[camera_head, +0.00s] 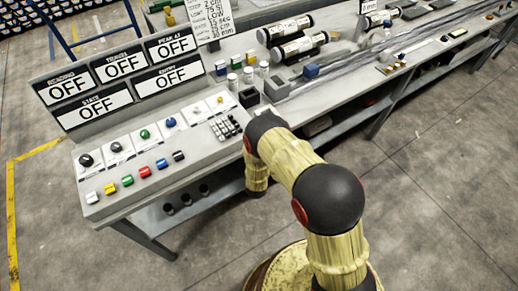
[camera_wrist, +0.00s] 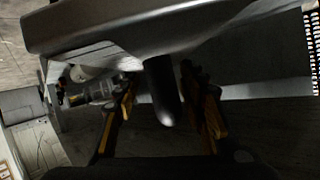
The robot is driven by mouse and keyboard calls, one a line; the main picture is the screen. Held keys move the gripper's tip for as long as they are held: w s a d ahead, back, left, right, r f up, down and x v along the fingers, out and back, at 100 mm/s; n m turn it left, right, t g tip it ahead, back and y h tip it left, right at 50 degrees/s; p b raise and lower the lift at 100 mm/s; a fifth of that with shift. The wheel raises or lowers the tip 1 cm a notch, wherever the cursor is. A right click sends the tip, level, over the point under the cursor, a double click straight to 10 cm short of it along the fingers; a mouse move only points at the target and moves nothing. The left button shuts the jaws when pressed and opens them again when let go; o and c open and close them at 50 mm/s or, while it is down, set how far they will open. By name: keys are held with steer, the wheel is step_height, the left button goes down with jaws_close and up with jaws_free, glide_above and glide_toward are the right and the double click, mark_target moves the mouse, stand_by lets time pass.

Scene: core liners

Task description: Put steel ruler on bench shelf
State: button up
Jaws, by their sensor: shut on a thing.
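My gripper (camera_wrist: 165,100) shows in the dark wrist view, its two yellow and black fingers on either side of a narrow grey metal piece. This piece, which looks like the steel ruler (camera_wrist: 161,88), points down between the fingers; its upper part runs out of sight behind a grey edge. Its markings cannot be read. The gripper is hidden in the head view, where my arm reaches down in front of the bench. The lower bench shelf (camera_head: 226,194) shows under the control panel, left of my arm.
The bench top (camera_head: 232,165) carries a control panel with knobs, coloured buttons and a keypad. A broad grey edge (camera_wrist: 110,28) crosses the top of the wrist view, close to the fingers. The floor at the right is clear.

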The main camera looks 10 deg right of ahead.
steer(key=w+f+b, duration=0.1)
steer(key=w+f, duration=0.1)
steer(key=w+a+f+b, duration=0.1)
steer(key=w+f, duration=0.1)
steer(key=w, duration=0.1)
steer(key=w+a+f+b, duration=0.1)
steer(key=w+f+b, duration=0.1)
steer(key=f, duration=0.1)
steer(key=shift+w+a, duration=0.25)
steer(key=f, duration=0.1)
steer(key=f+b, duration=0.1)
steer(key=f, duration=0.1)
steer(key=shift+w+f+b, duration=0.25)
steer(key=shift+f+b, duration=0.05)
steer(key=shift+r, duration=0.1)
steer(key=o, duration=1.5)
steer(key=shift+s, duration=0.1)
steer(key=shift+o, duration=0.2)
steer(key=p+v, duration=0.4)
steer(key=v, duration=0.8)
steer(key=shift+a+p, duration=0.1)
steer(key=shift+p, duration=0.2)
